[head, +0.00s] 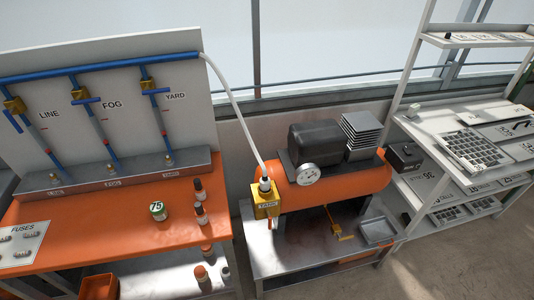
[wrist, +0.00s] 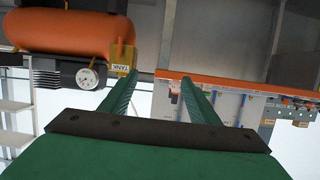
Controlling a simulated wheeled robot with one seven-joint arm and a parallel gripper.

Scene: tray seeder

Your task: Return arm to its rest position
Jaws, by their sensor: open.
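My gripper (wrist: 159,77) shows only in the wrist view, where the scene appears upside down. Its two green fingers stand apart with nothing between them. Beyond the fingertips are the yellow TANK block (wrist: 122,55) on the left and the orange bench edge (wrist: 225,88) on the right. The fingers appear to touch nothing, though the distance to these things is hard to tell. In the head view neither my arm nor my gripper shows.
The orange compressor tank (head: 335,185) with a gauge (head: 308,173) stands on a low metal stand. The orange bench (head: 110,230) on the left carries a valve board (head: 120,130), small bottles and a 75 tin (head: 158,211). A white shelf rack (head: 440,150) with trays stands at right.

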